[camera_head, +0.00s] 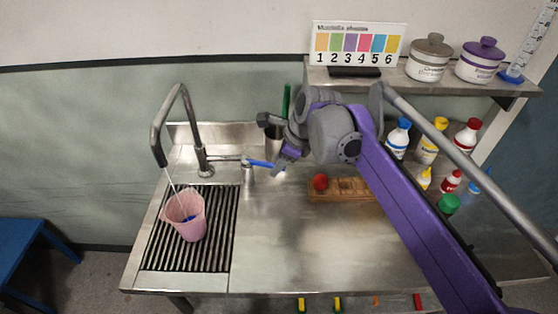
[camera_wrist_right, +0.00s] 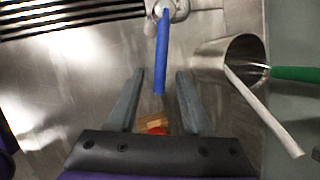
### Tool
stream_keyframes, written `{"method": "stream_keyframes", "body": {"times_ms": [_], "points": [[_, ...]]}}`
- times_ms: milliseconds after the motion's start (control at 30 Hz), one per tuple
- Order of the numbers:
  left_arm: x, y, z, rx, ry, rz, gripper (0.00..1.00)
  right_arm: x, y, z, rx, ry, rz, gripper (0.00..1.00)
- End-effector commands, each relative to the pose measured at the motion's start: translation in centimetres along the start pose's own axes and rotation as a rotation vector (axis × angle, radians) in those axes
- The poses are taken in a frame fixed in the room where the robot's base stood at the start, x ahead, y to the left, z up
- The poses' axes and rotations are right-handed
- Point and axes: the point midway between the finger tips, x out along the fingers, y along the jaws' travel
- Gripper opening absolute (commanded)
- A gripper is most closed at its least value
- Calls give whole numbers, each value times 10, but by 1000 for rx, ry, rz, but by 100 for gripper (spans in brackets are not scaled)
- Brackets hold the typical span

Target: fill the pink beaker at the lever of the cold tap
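The pink beaker (camera_head: 184,222) stands on the slatted drain grate at the left, under the spout of the tap (camera_head: 158,145). A thin pale stream runs from the spout into the beaker. A small blue patch shows inside it; its fill level is hard to tell. The blue lever (camera_head: 261,163) sticks out to the right from the tap's base. My right gripper (camera_head: 281,164) is at the lever's free end. In the right wrist view the fingers are apart, with the end of the blue lever (camera_wrist_right: 161,50) between their tips, no finger clearly touching it. My left gripper is out of view.
A steel cup (camera_wrist_right: 222,62) with a green-handled tool stands close beside my right gripper. A wooden block (camera_head: 345,189) with a red item lies right of the gripper. Several bottles (camera_head: 427,147) stand at the right. The front middle of the steel counter (camera_head: 300,250) is clear.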

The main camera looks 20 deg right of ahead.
Motion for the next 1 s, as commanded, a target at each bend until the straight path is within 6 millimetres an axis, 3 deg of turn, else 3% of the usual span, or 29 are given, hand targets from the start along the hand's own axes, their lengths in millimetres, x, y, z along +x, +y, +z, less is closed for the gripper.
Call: {"method": "stream_keyframes", "body": {"times_ms": [333, 700, 1000], "points": [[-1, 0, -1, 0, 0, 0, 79, -10, 0, 0, 0, 1, 0, 50], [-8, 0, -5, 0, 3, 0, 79, -81, 0, 0, 1, 0, -1, 50], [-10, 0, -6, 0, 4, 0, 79, -108, 0, 0, -1, 1, 0, 50]]}}
